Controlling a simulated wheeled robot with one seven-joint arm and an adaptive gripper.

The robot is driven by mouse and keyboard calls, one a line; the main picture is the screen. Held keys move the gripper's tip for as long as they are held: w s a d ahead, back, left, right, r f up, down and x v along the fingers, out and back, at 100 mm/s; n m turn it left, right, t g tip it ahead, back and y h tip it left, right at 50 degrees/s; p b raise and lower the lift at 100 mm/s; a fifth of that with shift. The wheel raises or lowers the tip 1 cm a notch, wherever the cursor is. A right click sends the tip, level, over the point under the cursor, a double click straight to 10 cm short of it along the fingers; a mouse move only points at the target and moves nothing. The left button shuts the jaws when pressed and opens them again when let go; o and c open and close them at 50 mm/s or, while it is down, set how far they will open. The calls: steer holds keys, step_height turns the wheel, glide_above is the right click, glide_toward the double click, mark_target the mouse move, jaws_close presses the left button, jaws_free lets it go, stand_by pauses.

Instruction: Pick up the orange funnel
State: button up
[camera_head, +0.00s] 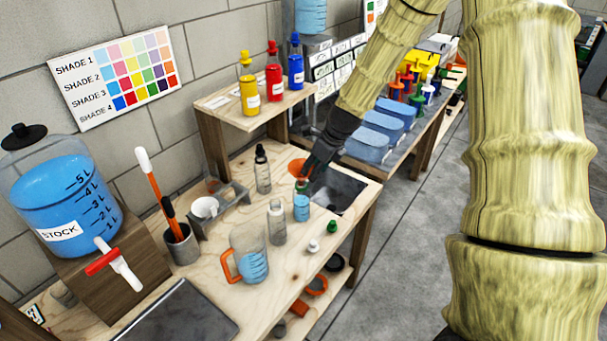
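An orange funnel (298,168) sits above the mouth of a small clear bottle (301,208) holding blue liquid, near the right end of the wooden workbench. My gripper (309,170) is dark and reaches down from the upper right. Its fingers are right beside the funnel and overlap its right side in the view. The fingers are small and partly merged with the dark panel behind, so I cannot tell whether they are open or touch the funnel.
A dropper bottle (262,170), a clear bottle (277,222) and an orange-handled jug (249,259) stand left of the funnel. White (313,246) and green (332,227) caps lie in front. A small rack (232,196) holds a white cup.

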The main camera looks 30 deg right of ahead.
steer(key=c, duration=0.7)
steer(key=shift+r, duration=0.1)
steer(key=shift+c, duration=0.2)
